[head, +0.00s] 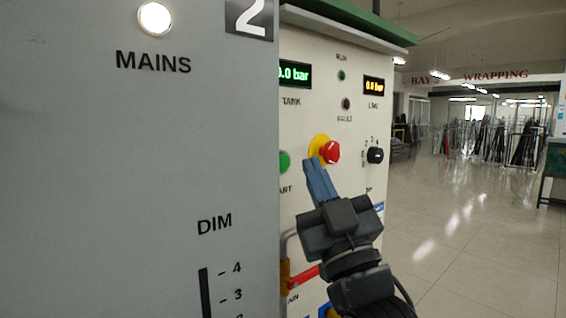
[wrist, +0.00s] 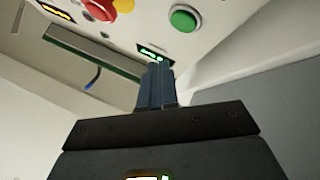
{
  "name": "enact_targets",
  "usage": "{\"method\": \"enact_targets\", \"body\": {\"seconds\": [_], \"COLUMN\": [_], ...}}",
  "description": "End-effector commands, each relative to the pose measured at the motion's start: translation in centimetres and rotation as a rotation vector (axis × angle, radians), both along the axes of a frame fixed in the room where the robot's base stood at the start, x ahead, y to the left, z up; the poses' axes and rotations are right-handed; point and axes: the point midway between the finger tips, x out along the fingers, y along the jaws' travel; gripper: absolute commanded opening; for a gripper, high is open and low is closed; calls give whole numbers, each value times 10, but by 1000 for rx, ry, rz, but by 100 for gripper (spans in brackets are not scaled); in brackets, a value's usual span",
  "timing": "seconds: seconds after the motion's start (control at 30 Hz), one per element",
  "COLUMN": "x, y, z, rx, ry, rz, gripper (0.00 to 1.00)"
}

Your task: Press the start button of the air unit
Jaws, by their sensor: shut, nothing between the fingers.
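The air unit (head: 309,126) is a cream panel under a green top. Its green start button (head: 285,162) is partly hidden by the grey cabinet's edge, and its label reads only "ART". The whole green button (wrist: 184,19) shows in the wrist view, above and right of my fingertips. My gripper (head: 313,163) is shut and empty, its blue fingers pointing up in front of the panel, between the green button and the red mushroom button (head: 331,152). In the wrist view my gripper (wrist: 158,66) overlaps the lower edge of a lit display. The gap to the panel cannot be judged.
The grey cabinet (head: 120,150) with MAINS lamp and DIM slider stands close on the left. The panel has a black selector knob (head: 375,155), two pressure displays, small lamps and a red lever (head: 304,277) low down. Open floor (head: 460,240) lies right.

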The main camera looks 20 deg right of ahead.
Motion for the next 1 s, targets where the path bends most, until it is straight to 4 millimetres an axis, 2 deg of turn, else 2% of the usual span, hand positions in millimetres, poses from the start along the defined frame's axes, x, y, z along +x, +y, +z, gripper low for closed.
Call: {"method": "enact_targets", "body": {"seconds": [0.03,0.2,0.4,1.0], "x": [5,21,30,31], "y": [3,7,10,10], "z": [-5,-4,-2,-1], "rx": [1,1,1,2], "ry": [-2,-1,0,1], "rz": [2,2,0,0], "gripper": [0,0,0,0]}}
